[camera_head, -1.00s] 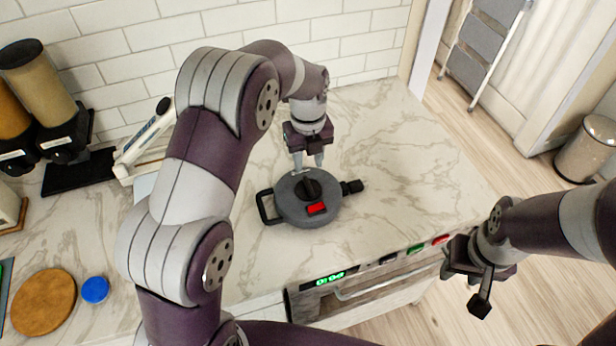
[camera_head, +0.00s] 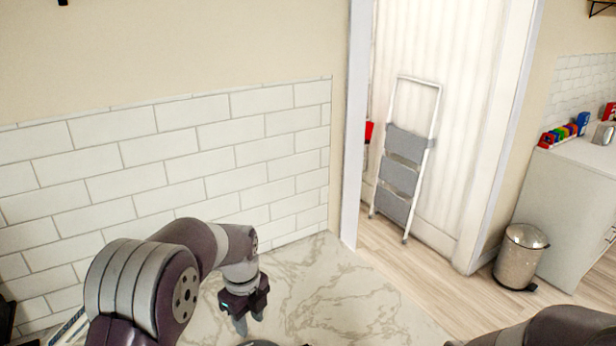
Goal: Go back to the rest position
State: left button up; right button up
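My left gripper (camera_head: 249,322) points down over the marble counter (camera_head: 335,290), near the bottom of the head view. Its two fingers show a gap between them with nothing held. Just below the fingertips, a sliver of the dark grey round appliance (camera_head: 262,343) shows at the bottom edge; the rest of it is out of the picture. I cannot tell whether the fingers touch it. My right arm (camera_head: 560,328) shows only as a dark link at the bottom right; its gripper is out of view.
A white tiled wall (camera_head: 180,165) stands close behind the counter. Right of it, a step ladder (camera_head: 405,160) leans by a pale door. A metal bin (camera_head: 522,256) stands on the wooden floor (camera_head: 440,275), which is clear beside the counter. A white cabinet (camera_head: 580,210) is at far right.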

pick_arm(q)
jog(key=s+a+f+n, duration=0.1)
jog(key=s+a+n, duration=0.1)
jog(key=s+n, duration=0.8)
jog(key=s+a+f+n+t, duration=0.1)
jog(key=s+n, duration=0.9)
jog(key=n, duration=0.4)
jog(key=shift+s+a+b, duration=0.25)
jog(key=shift+a+b, duration=0.1)
jog(key=shift+b, duration=0.1)
